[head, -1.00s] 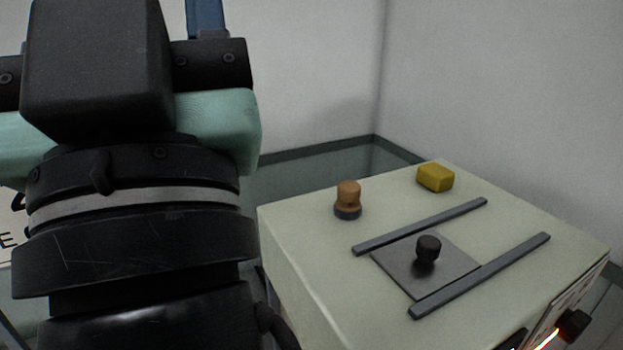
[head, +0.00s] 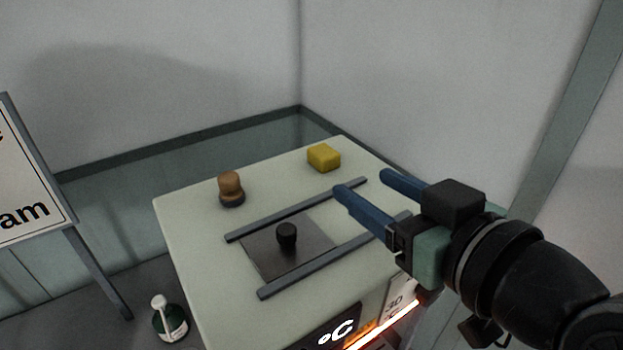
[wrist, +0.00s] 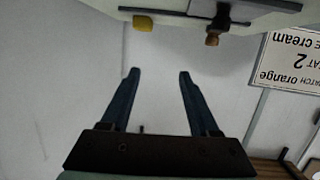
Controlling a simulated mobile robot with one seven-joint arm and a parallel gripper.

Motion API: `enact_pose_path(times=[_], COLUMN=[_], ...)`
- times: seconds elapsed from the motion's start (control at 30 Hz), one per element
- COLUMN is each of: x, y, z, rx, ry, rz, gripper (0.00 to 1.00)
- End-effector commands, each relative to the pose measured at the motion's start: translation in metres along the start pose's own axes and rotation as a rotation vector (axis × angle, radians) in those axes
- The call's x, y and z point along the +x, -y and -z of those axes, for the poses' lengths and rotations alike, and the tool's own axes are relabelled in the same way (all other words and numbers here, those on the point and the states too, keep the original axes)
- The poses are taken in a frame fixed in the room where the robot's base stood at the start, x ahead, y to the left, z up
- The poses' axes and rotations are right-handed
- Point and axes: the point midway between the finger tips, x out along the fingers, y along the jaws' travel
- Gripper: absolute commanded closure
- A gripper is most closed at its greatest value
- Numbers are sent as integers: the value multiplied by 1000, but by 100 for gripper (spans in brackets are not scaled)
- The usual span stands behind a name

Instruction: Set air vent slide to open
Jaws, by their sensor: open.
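The air vent slide is a dark flat plate (head: 285,255) with a black knob (head: 286,234) on it. It lies between two grey rails on the pale box top (head: 190,240), towards their left end. The rails' right part shows no plate between them, though my gripper covers some of it in the head view. My gripper (head: 360,180) is open and empty, over the right part of the box in the head view, right of the knob. In the wrist view its two blue fingers (wrist: 158,72) are apart with nothing between them.
A brown knob (head: 230,187) and a yellow block (head: 323,157) stand on the box top behind the rails. A glowing temperature display (head: 336,333) is on the front. A sign (head: 25,190) and a green bottle (head: 170,322) stand at left. Walls close the back.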

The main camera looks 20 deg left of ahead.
Motion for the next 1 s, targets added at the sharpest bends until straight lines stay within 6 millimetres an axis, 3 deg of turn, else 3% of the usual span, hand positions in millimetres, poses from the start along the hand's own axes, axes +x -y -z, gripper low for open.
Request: enact_pose_path(times=[0.2,0.37,1.0], x=[-32,-35,68], y=[34,45,84], z=[-28,-36,-52], rx=[-63,-84,-83], ry=[120,137,137], rz=[294,362,362], gripper=[38,38,38])
